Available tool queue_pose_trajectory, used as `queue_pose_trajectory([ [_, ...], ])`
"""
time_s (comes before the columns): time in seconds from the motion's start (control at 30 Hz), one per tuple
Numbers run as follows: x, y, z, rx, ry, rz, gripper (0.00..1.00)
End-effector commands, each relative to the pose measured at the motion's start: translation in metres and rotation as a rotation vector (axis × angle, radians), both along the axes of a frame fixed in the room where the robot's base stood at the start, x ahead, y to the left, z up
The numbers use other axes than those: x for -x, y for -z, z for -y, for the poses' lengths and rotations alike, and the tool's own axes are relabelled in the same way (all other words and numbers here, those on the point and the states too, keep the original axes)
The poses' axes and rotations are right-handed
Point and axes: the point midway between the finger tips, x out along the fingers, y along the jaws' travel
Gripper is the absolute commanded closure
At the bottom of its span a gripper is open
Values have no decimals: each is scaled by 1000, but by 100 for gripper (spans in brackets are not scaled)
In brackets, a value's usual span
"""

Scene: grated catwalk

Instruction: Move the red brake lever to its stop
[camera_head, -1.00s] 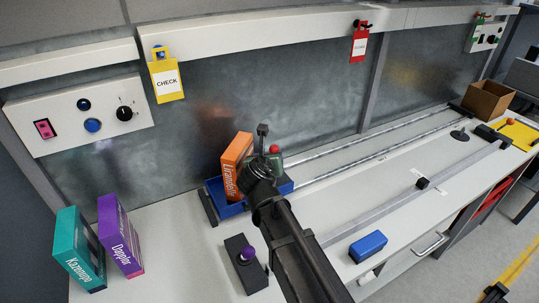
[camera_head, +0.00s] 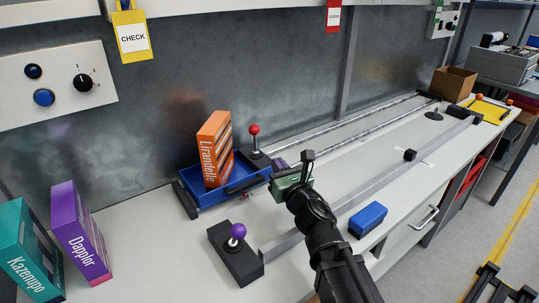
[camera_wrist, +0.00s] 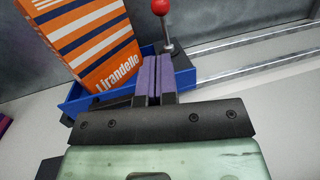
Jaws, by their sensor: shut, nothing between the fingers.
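The red brake lever (camera_head: 254,130) has a red ball on a thin upright metal shaft. It rises from a dark base (camera_head: 257,158) at the back right corner of the blue tray. In the wrist view its red ball (camera_wrist: 160,7) is at the top edge, beyond the fingers. My gripper (camera_head: 280,163) is to the right of the lever and nearer the front, apart from the ball. In the wrist view my gripper's purple fingers (camera_wrist: 152,72) are together, with nothing between them. A lever stop cannot be made out.
The blue tray (camera_head: 208,203) holds an orange Lirandelle box (camera_head: 216,150) left of the lever. A purple-knobbed lever (camera_head: 238,232) stands in front. Rails (camera_head: 352,129) run right along the bench. A blue block (camera_head: 368,217) lies right of my arm.

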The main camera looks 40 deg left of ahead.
Motion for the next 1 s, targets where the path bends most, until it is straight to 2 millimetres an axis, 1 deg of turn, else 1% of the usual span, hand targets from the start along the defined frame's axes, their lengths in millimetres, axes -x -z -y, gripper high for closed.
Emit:
queue_pose_trajectory([
  [0.03, -6, -2, -9, 0, -1, -1, 100],
  [0.4, -45, -13, -79, 1, 1, 0, 100],
  [0.53, -56, -15, -98, 1, 1, 0, 100],
  [0.7, -63, -17, -111, 1, 1, 0, 100],
  [1.0, -63, -16, -112, 1, 2, 0, 100],
])
